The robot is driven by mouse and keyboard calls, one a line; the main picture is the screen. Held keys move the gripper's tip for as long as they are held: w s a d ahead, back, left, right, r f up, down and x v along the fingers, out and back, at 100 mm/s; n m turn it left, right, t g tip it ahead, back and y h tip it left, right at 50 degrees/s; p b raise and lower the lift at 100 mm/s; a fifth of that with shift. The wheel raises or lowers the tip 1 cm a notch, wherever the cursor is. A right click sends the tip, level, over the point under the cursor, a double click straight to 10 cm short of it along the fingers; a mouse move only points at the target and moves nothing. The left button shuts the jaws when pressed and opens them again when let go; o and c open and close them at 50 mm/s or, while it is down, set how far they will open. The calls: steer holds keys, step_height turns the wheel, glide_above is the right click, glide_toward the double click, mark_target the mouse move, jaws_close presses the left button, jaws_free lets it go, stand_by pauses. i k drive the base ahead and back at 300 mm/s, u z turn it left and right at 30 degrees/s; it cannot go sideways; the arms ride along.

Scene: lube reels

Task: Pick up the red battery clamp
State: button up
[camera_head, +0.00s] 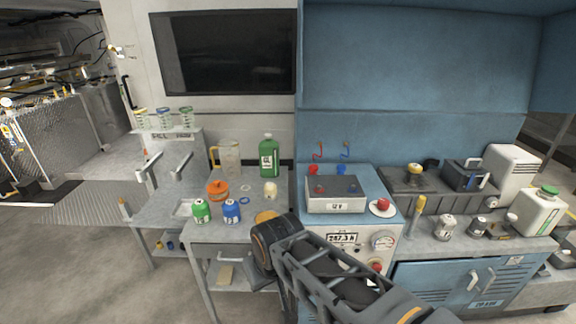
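The red battery clamp (313,169) stands at the back left of the blue bench unit, behind the grey 12 V battery (336,205). A thin red cable rises above it. The clamp's lower part is partly hidden by the battery. My dark arm reaches in from the bottom right, in front of the unit, ending in view at a thick round joint. My gripper's fingers do not show, so their state and any load are hidden.
The metal table at left holds an orange container (218,189), green (201,210) and blue (231,210) canisters, a clear jug (228,158) and a green bottle (268,156). A red button (382,206) sits right of the battery. Cans and a white jug (540,212) stand farther right.

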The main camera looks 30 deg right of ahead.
mark_target(312, 168)
steer(key=z, duration=0.35)
steer(key=i, duration=1.05)
steer(key=z, duration=0.65)
